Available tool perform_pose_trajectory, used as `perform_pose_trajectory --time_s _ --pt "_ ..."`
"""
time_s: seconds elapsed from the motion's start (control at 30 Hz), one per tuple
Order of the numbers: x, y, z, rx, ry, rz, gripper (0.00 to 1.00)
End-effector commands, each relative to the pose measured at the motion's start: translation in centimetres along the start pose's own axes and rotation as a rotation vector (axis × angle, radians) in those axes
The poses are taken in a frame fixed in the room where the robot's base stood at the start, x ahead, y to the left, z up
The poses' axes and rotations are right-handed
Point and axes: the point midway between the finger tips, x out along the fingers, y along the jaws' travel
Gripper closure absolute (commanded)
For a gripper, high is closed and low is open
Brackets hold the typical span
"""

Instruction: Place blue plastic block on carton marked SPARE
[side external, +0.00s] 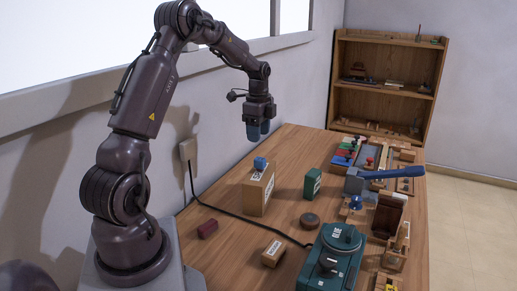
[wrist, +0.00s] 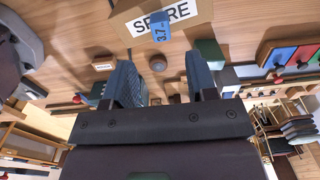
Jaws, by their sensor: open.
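The blue plastic block (side external: 260,163) rests on top of the tan carton (side external: 257,194).
A dark green box (side external: 312,183) and a round brown disc (side external: 309,219) stand to the carton's right. A dark red block (side external: 207,228) lies at left, a small labelled box (side external: 272,252) in front. A black cable (side external: 240,217) runs to a teal machine (side external: 333,262).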

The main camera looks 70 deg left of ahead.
Motion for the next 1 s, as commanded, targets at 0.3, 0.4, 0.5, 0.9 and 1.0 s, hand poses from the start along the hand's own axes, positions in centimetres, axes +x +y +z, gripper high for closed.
perform_pose_trajectory --time_s 0.3,0.4,0.5,0.9,1.0 --pt "-3.8 0.4 -0.8 -0.008 -0.001 -0.010 0.48" --pt "-6.0 1.9 -3.1 -0.045 -0.003 -0.043 0.48" --pt "-9.0 5.1 -6.6 -0.121 0.005 -0.100 0.48" --pt "-15.2 24.5 -14.1 -0.541 0.264 -0.259 0.48" --pt "-14.8 28.2 -14.0 -0.632 0.349 -0.247 0.48"
